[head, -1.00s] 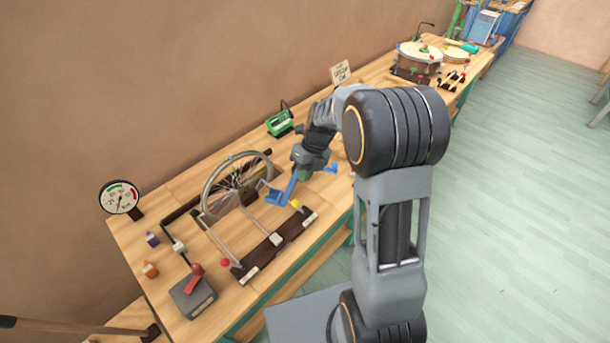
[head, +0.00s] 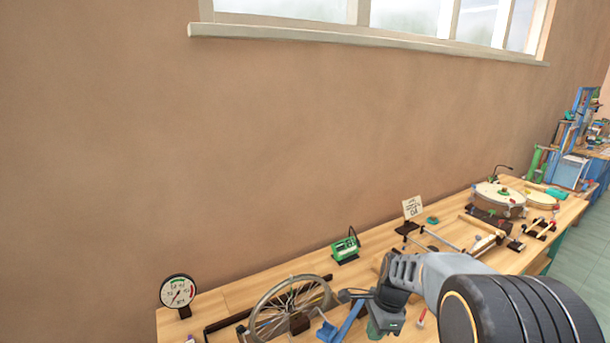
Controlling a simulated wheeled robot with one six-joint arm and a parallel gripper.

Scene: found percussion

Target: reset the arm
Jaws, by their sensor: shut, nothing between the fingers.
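My arm reaches in from the lower right over the workbench.
The workbench (head: 240,292) runs along a brown wall under a window. A round dial (head: 178,291) stands at left and a green device (head: 345,248) behind the wheel. A small sign (head: 412,207) and a drum (head: 498,198) stand farther right. Floor shows at far right.

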